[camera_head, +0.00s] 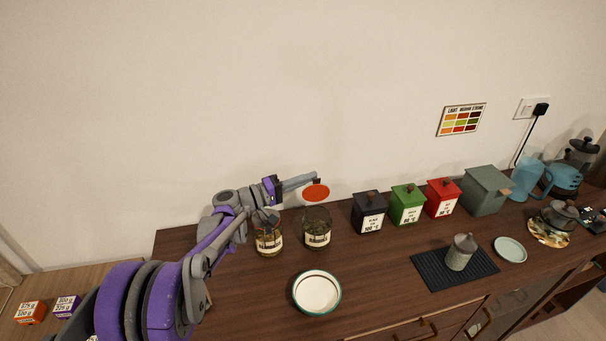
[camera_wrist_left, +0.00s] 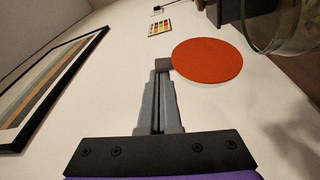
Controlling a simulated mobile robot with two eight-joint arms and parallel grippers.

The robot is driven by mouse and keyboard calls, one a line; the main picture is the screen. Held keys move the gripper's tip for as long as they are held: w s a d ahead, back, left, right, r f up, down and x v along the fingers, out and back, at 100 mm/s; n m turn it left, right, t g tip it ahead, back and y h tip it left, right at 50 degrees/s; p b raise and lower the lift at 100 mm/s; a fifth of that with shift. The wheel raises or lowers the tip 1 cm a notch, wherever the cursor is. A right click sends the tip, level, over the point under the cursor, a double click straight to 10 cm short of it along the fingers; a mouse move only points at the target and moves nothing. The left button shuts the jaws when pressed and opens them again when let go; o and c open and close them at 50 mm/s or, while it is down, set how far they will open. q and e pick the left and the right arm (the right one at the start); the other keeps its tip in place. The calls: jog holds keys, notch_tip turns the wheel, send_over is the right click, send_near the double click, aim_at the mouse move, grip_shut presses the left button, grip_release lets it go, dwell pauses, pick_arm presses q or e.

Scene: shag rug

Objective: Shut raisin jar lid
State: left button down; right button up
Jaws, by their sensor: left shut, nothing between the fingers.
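A glass jar (camera_head: 317,238) with a pale label stands near the back of the wooden counter. Its label is too small to read. An orange-red round lid (camera_head: 316,192) is raised above its back rim, with its flat face showing; it also shows as a full disc in the left wrist view (camera_wrist_left: 208,60). My left gripper (camera_head: 317,176) is shut and empty, with its fingertips at the lid's upper edge. In the left wrist view the closed fingertips (camera_wrist_left: 163,65) are beside the disc's edge; I cannot tell whether they touch. My right gripper is out of view.
A second glass jar (camera_head: 269,244) stands left of the first, partly behind my left arm. A white bowl (camera_head: 317,293) is in front. Black (camera_head: 369,213), green (camera_head: 407,205) and red (camera_head: 443,198) canisters stand to the right. The wall is close behind.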

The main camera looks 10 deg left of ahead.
pick_arm(q)
jog(key=shift+s+d+f+m+h, duration=0.1)
jog(key=shift+s+d+m+h, duration=0.05)
jog(key=shift+s+m, duration=0.3)
jog(key=shift+s+d+f+m+h, duration=0.15)
jog(key=shift+s+m, duration=0.2)
jog(key=shift+m, duration=0.2)
jog(key=shift+s+m, duration=0.3)
jog(key=shift+s, duration=0.1)
jog(key=shift+s+d+f+b, duration=0.25)
jog(key=shift+s+f+b, duration=0.15)
jog(key=shift+s, duration=0.3)
jog(key=shift+s+d+f+b, duration=0.2)
jog(key=shift+s+f+b, duration=0.15)
jog(key=shift+s, duration=0.35)
